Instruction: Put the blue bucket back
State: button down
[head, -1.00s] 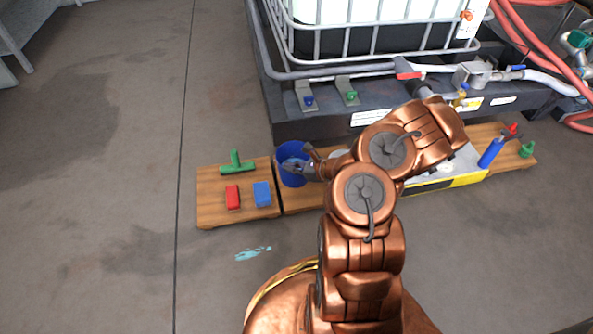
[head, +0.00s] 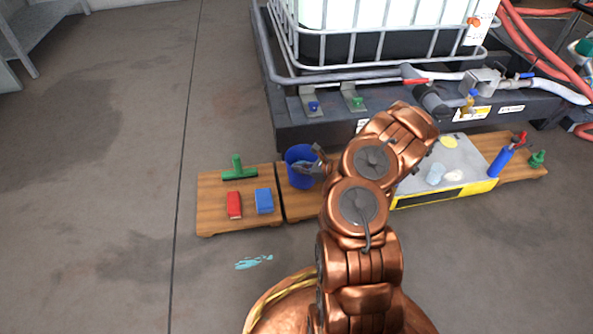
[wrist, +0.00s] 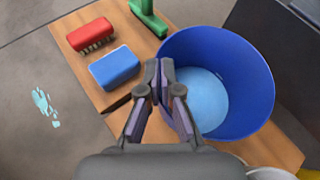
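The blue bucket (head: 299,178) stands upright at the left end of the longer wooden board, in front of the dark tank base. In the wrist view the bucket (wrist: 245,85) is seen from above, with a light blue surface inside. My gripper (wrist: 161,64) is at the rim's left side in that view, one finger outside and one inside, tips close together on the wall. In the head view my gripper (head: 309,166) is at the bucket's right side. I cannot tell clearly whether the bucket's bottom touches the board.
A wooden board (head: 212,215) at left holds a green squeegee (head: 238,170), a red brush (head: 234,205) and a blue sponge (head: 264,201). A light blue puddle (head: 254,262) lies on the floor. A grey tray (head: 460,165) and blue bottle (head: 500,162) are at right. Floor at left is clear.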

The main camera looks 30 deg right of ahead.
aim_at(299, 153)
jog(key=shift+w+d+f+b, duration=0.3)
jog(key=shift+w+f+b, duration=0.35)
jog(key=shift+w, duration=0.1)
jog(key=shift+w+d+f+b, duration=0.3)
jog(key=shift+w+f+b, duration=0.3)
jog(key=shift+w+f, duration=0.15)
jog(key=shift+w+d+f+b, duration=0.3)
jog(key=shift+w+f+b, duration=0.3)
jog(key=shift+w, duration=0.15)
jog(key=shift+f, duration=0.1)
jog(key=c, duration=1.3)
grip_release()
